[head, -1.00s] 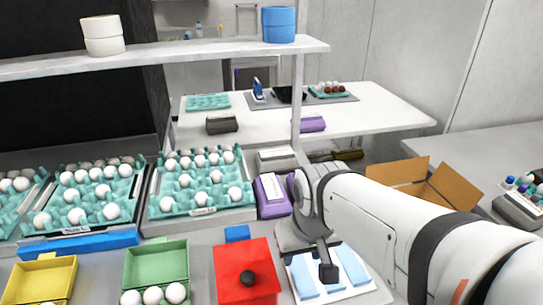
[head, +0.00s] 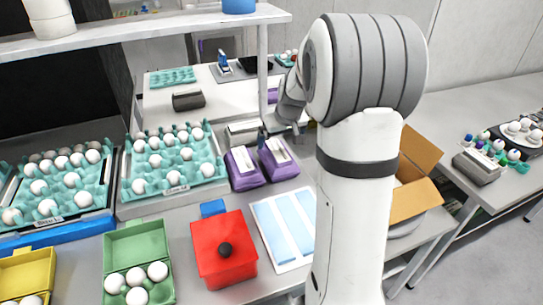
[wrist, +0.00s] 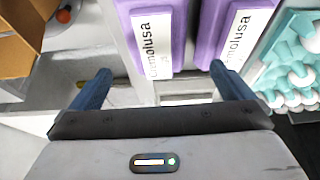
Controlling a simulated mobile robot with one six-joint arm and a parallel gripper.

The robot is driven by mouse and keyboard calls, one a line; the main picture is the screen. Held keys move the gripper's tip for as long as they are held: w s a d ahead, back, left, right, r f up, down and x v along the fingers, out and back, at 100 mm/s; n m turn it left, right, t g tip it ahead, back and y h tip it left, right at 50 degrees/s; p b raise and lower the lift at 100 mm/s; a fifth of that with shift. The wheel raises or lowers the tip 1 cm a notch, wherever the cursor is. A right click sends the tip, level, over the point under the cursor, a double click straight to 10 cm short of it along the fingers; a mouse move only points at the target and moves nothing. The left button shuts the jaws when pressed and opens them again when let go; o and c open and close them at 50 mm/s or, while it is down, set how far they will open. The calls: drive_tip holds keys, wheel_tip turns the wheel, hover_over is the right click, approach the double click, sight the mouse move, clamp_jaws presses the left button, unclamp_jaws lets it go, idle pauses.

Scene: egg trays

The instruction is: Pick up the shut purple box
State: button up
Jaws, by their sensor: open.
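Two shut purple boxes with white labels stand side by side on the near table, a left one (head: 244,178) and a right one (head: 278,167). In the wrist view, one purple box (wrist: 178,48) is ahead between the lines of my fingers. The other purple box (wrist: 207,40) is beside it to the right, with a narrow gap between them. My gripper (wrist: 162,82) is open and empty, its blue fingers apart. The right finger points toward the gap between the boxes. In the head view, my gripper is mostly hidden, just behind the boxes.
Teal egg trays (head: 172,184) stand left of the boxes. A red box (head: 225,268) with a black knob and a white tray with blue strips (head: 280,262) are in front. A cardboard box (head: 413,200) is right of my arm. A shelf post rises behind the boxes.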

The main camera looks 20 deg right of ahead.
sight(278, 150)
drive_tip(key=shift+w+d+f, duration=0.15)
drive_tip(key=shift+w+f, duration=0.15)
drive_tip(key=shift+f, duration=0.05)
drive_tip(key=p+x, duration=0.1)
drive_tip(key=x, duration=0.6)
drive_tip(key=shift+d, duration=0.1)
drive_tip(key=shift+f, duration=0.1)
drive_tip(key=shift+f+b, duration=0.25)
drive_tip(key=shift+b, duration=0.15)
drive_tip(key=shift+c, duration=0.3)
drive_tip(key=c, duration=0.7)
drive_tip(key=shift+o, duration=0.2)
